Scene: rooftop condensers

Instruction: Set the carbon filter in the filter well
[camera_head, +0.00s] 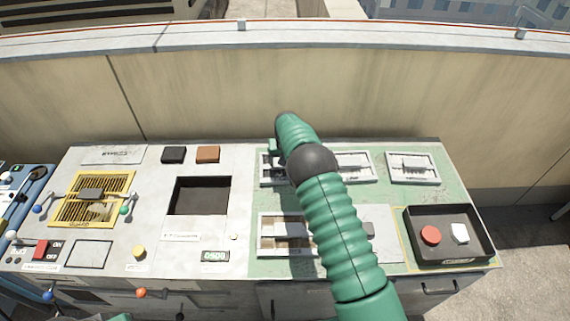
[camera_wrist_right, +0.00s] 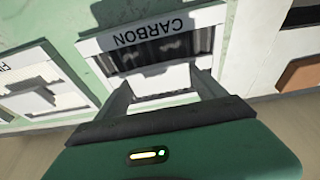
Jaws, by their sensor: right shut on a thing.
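The carbon filter (camera_wrist_right: 150,52) is a pale frame with dark slats and a CARBON label, seen upside down in the right wrist view. My right gripper (camera_wrist_right: 160,86) is shut on its pale handle bar, one finger at each end. In the head view, my green right arm reaches to the upper left bay on the green panel and hides much of it. Whether the filter is raised from the bay is unclear. A square dark recess (camera_head: 199,196), apparently the filter well, is open and empty left of the arm. My left gripper is out of view.
Other pale filters sit at the back right (camera_head: 412,167) and front (camera_head: 284,236) of the green panel. Black (camera_head: 173,155) and brown (camera_head: 208,154) blocks stand behind the recess. A dark tray (camera_head: 452,256) with a red button is at right. A parapet wall (camera_head: 290,85) rises behind.

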